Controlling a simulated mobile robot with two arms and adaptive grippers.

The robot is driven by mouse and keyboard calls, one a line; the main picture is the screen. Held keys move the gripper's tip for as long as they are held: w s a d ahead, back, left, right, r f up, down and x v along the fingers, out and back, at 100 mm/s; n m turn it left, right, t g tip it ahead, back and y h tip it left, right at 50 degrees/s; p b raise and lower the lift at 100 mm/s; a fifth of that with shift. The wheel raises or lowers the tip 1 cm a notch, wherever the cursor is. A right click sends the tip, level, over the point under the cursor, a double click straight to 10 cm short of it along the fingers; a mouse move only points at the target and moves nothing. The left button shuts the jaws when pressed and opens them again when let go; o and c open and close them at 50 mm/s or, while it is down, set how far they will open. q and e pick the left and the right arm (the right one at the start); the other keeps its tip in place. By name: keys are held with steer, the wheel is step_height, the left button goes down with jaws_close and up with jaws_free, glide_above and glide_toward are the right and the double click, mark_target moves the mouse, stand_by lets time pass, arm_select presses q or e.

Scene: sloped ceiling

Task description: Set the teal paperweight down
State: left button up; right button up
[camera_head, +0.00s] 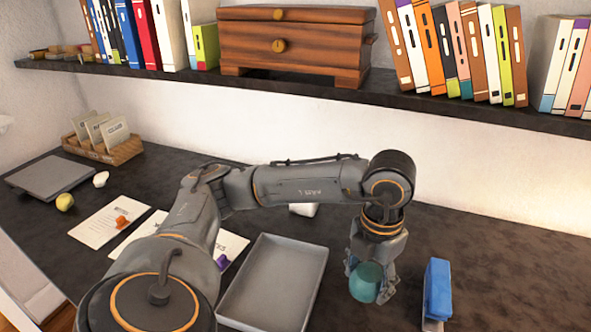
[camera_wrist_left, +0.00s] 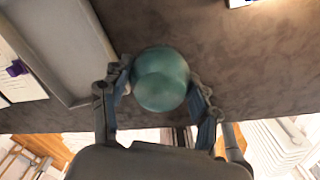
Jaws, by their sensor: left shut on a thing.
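The teal paperweight (camera_head: 366,282) is a rounded, glassy ball between the fingers of my left gripper (camera_head: 370,288), at the right of the grey tray in the head view. In the left wrist view the paperweight (camera_wrist_left: 160,79) sits between the two fingers of the left gripper (camera_wrist_left: 160,95), which is shut on it. The dark desk surface (camera_head: 445,235) lies under it. I cannot tell whether the paperweight touches the desk. My right gripper is not in view.
A grey tray (camera_head: 316,262) lies left of the gripper. A blue block-like object (camera_head: 437,288) stands close on the right. Papers (camera_head: 108,222) lie at the left, with a yellow ball (camera_head: 65,202). A shelf (camera_head: 300,88) with books and a wooden chest (camera_head: 296,45) overhangs the back.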

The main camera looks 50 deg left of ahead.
arm_select(q)
steer(key=shift+w+d, duration=0.25)
steer(key=shift+d, duration=0.05)
steer(key=shift+w+a+f, duration=0.1)
steer(key=shift+w+a, duration=0.1)
steer(key=w+a+f+p, duration=0.1)
steer(key=w+a+f, duration=0.1)
steer(key=w+f, duration=0.1)
steer(key=w+a+f, duration=0.2)
steer(key=w+f, duration=0.1)
steer(key=w, duration=0.1)
steer(key=w+a+f+p, duration=0.1)
steer(key=w+a+f, duration=0.2)
steer(key=shift+w+p, duration=0.3)
steer(key=shift+w, duration=0.05)
steer(key=shift+w+a+f, duration=0.15)
steer(key=shift+w+f, duration=0.1)
steer(key=shift+f, duration=0.1)
step_height(320, 180, down, 3)
